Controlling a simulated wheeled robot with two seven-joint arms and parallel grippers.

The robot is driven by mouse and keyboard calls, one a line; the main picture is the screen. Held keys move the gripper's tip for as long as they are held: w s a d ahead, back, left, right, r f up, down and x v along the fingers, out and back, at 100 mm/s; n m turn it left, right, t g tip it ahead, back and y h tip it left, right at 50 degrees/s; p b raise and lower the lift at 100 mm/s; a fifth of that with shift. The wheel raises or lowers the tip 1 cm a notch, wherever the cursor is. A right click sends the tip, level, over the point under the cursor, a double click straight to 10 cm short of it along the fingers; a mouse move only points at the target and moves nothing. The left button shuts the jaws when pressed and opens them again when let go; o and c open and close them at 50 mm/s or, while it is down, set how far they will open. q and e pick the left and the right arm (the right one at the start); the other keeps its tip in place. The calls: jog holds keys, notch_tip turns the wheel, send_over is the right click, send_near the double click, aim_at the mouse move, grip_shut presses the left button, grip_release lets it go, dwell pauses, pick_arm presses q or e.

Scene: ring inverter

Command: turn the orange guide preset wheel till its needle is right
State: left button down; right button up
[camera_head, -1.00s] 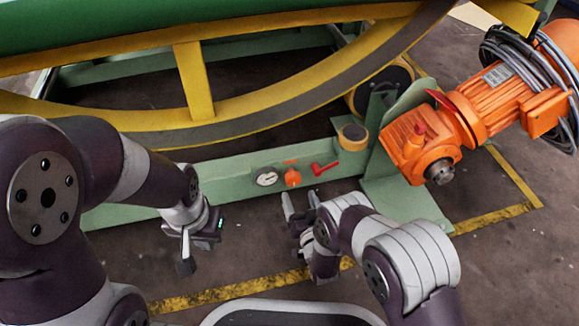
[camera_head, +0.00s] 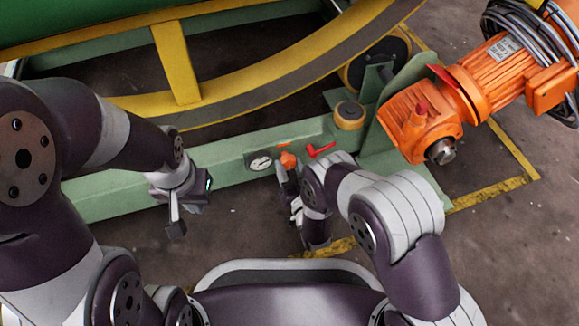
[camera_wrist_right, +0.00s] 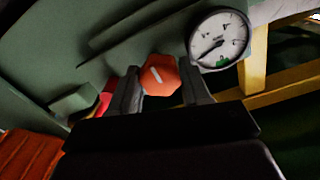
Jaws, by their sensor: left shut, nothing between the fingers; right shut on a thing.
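The orange guide preset wheel (camera_head: 288,160) sits on the green beam, just right of a round white dial (camera_head: 260,162). In the right wrist view the wheel (camera_wrist_right: 160,75) is a faceted knob with a pale slot, between the fingers of my right gripper (camera_wrist_right: 162,88). The dial (camera_wrist_right: 219,41) has a dark needle that appears to point to the lower left there, apart from a small green patch at its lower edge. My right gripper (camera_head: 286,178) is shut on the wheel. My left gripper (camera_head: 175,215) is shut and empty, left of the dial.
A red lever (camera_head: 321,150) is close right of the wheel. An orange motor (camera_head: 440,115) with coiled cables stands to the right. A yellow ring (camera_head: 250,95) curves above the green beam (camera_head: 225,172). The floor in front is clear.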

jog(key=shift+n, duration=0.3)
